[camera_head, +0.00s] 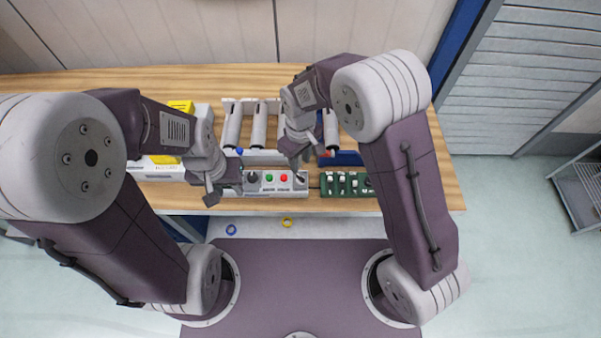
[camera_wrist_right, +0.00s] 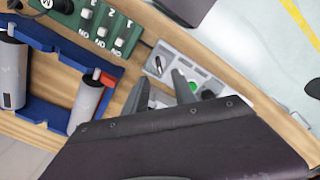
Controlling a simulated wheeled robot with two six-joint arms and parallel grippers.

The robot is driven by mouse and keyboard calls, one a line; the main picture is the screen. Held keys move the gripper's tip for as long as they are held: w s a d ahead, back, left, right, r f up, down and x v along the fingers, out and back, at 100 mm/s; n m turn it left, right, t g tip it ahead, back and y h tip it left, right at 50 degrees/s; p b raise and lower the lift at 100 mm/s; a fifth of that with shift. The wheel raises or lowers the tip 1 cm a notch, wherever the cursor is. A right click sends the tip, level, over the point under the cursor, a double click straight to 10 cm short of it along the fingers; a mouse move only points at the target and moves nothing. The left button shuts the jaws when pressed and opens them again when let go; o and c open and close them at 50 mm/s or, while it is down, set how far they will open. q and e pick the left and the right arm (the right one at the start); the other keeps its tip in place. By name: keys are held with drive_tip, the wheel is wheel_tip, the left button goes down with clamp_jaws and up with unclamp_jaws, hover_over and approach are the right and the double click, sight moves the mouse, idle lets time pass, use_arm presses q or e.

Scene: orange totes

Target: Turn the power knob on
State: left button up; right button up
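A grey control panel (camera_head: 263,189) lies near the front edge of the wooden table. It carries a black knob (camera_head: 253,177), a green button (camera_head: 269,177), a red button (camera_head: 284,178) and a toggle-like switch (camera_head: 300,178) at its right end. A green switch board (camera_head: 345,191) beside it has another black knob (camera_head: 368,182). I cannot read which knob is the power knob. My right gripper (camera_wrist_right: 161,76) is open and empty over the panel's switch end; its fingers hide the red button in the wrist view. My left gripper (camera_head: 212,193) hangs at the panel's left end; its finger opening is unclear.
Several grey cylinders (camera_head: 259,127) lie in a rack behind the panel. Yellow items (camera_head: 181,106) sit at the left of the table. A blue ring (camera_head: 231,229) and a yellow ring (camera_head: 287,222) lie in front of the table.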

sight(300, 176)
drive_tip(key=f, duration=0.4)
drive_tip(key=f+p, duration=0.1)
drive_tip(key=f, duration=0.2)
drive_tip(key=shift+w+f, duration=0.2)
drive_tip(key=shift+f, duration=0.55)
drive_tip(key=shift+c, duration=0.3)
clamp_jaws()
